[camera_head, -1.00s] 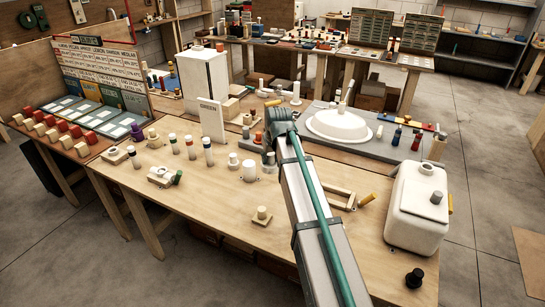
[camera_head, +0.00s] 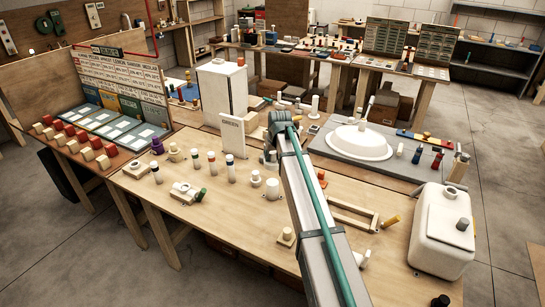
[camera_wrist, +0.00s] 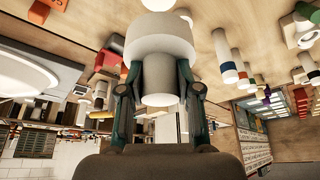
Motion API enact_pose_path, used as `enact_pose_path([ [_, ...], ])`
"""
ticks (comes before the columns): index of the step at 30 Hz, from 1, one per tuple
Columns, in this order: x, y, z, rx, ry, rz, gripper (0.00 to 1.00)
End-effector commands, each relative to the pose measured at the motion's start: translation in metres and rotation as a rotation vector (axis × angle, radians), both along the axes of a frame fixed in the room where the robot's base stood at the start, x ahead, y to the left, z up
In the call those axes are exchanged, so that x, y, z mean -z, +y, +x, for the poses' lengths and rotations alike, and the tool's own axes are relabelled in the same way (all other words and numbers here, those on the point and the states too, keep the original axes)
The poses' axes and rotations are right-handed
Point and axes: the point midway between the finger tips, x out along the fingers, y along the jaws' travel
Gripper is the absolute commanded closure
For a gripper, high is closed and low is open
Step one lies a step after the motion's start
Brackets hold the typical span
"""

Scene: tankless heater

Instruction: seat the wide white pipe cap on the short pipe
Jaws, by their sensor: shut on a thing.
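The wide white pipe cap (camera_wrist: 160,38) fills the upper middle of the wrist view, with a broad round part and a narrower round stub. My gripper (camera_wrist: 160,88) is shut on the stub, one dark finger on each side. A white piece (camera_wrist: 157,4) shows past the cap at the top edge, partly hidden by it. In the head view two short white upright pieces, one (camera_head: 272,188) and a smaller one (camera_head: 256,180), stand on the wooden table near my arm's end; I cannot tell for sure which is the short pipe. My fingers and the cap are largely hidden there.
Several bottles with coloured bands (camera_head: 229,168) stand to the left on the table.

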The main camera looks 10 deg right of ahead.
Motion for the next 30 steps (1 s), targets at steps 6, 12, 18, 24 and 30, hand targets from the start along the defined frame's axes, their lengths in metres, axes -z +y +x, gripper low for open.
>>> enact_pose_path([
  [6,0.005,0.0,0.0,0.0,0.0,0.0,1.0],
  [12,0.019,0.0,0.0,0.0,0.0,0.0,1.0],
  [18,0.036,0.0,0.0,0.0,0.001,0.0,1.0],
  [24,0.047,0.0,0.0,0.0,0.0,0.0,1.0],
  [30,0.05,0.0,0.0,0.0,-0.001,0.0,1.0],
])
